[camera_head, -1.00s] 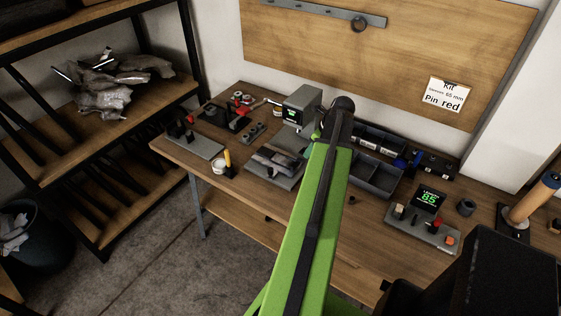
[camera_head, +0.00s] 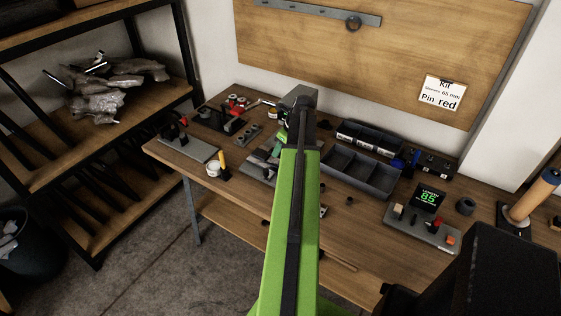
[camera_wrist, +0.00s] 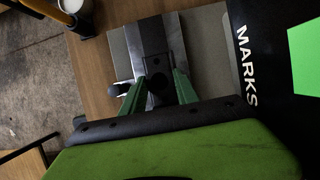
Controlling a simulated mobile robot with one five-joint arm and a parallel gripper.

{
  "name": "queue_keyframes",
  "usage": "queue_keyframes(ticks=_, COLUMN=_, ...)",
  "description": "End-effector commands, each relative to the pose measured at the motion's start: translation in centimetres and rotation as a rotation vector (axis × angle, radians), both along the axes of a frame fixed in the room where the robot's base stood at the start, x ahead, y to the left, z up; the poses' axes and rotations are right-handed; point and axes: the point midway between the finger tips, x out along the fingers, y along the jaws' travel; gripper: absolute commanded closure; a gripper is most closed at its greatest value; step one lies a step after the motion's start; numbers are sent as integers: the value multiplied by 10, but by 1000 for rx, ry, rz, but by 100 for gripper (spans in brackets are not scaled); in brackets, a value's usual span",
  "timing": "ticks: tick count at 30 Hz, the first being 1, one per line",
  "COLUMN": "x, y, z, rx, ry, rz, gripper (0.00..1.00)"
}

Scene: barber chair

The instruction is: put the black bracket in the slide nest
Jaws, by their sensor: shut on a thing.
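In the wrist view, my gripper (camera_wrist: 157,88) has its green fingers closed in on both sides of a small dark part, the black bracket (camera_wrist: 158,79). The bracket is over the near end of a grey metal slide (camera_wrist: 153,38) on a lighter grey base plate. Whether it touches the slide or hangs just above it, I cannot tell. The nest itself is hidden by the bracket and fingers. In the head view, my arm hides the gripper and bracket, and the slide fixture (camera_head: 257,165) shows only partly to its left.
A black unit lettered MARKS (camera_wrist: 246,60) with a green screen stands close right of the slide in the wrist view. In the head view, grey bins (camera_head: 358,172) lie right of my arm. A yellow-handled tool (camera_head: 222,160) and white cup are to its left.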

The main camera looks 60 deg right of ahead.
Motion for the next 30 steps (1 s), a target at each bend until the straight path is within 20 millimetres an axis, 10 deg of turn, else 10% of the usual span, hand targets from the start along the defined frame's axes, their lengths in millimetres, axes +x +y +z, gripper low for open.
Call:
queue_keyframes(ticks=12, x=0, y=0, z=-44, rx=0, ry=0, rz=-1, gripper=100)
queue_keyframes(ticks=26, x=-1, y=0, z=-47, rx=1, ry=1, rz=-2, gripper=100)
queue_keyframes(ticks=27, x=-1, y=0, z=-47, rx=0, ry=2, rz=-1, gripper=62)
queue_keyframes(ticks=30, x=-2, y=0, z=-46, rx=1, ry=4, rz=-1, gripper=49)
